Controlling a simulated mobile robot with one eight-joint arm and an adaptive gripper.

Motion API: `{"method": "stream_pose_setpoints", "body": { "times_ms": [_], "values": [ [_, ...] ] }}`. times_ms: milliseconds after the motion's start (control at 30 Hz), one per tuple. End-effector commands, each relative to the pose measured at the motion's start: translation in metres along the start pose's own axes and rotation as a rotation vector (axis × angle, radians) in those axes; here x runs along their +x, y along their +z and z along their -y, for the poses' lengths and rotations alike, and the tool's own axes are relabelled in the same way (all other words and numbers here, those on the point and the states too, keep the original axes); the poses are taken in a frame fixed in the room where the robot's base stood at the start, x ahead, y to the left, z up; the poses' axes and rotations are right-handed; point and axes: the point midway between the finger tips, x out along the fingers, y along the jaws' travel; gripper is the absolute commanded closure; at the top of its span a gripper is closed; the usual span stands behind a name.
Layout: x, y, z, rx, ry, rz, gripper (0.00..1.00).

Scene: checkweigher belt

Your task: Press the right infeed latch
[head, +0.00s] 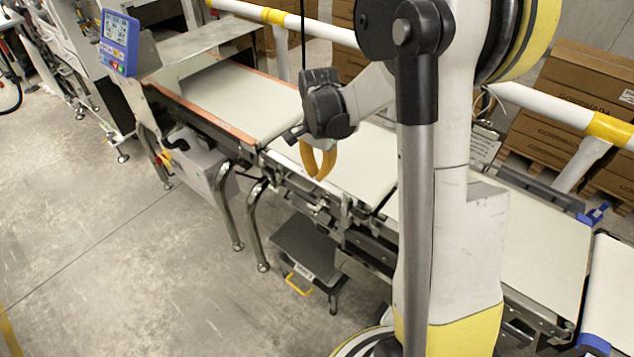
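Two blue latch-like parts show at the right end of the belt line. One blue part (592,216) is on the far side, and another blue part (593,344) is on the near side by the frame's lower right edge. I cannot tell which is the right infeed latch. My gripper (318,174) hangs over the middle belt section, well to the left of both blue parts. Its two yellow fingers point down and look close at the tips, but I cannot tell whether they meet. Nothing is seen held in it.
The pale belt (235,100) runs from upper left to lower right. A blue display panel (119,38) stands at the upper left. White and yellow rails (545,107) and stacked cardboard boxes (585,95) are behind. A dark step (305,250) is below. The floor at left is clear.

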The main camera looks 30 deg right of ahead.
Motion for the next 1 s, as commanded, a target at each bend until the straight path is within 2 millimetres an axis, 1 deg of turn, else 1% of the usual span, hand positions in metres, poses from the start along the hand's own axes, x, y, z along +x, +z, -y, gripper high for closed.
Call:
{"method": "stream_pose_setpoints", "body": {
  "times_ms": [33, 300, 500, 600, 700, 1000],
  "values": [
    [0.013, 0.000, 0.000, 0.000, 0.000, 0.000, 1.00],
    [0.072, 0.000, 0.000, 0.000, 0.000, 0.000, 1.00],
    [0.106, 0.000, 0.000, -0.001, 0.000, 0.000, 1.00],
    [0.116, 0.000, 0.000, -0.001, 0.000, 0.000, 1.00],
    [0.121, 0.000, 0.000, -0.001, 0.000, 0.000, 1.00],
    [0.122, 0.000, 0.000, -0.001, 0.000, 0.000, 1.00]
  ]
}}
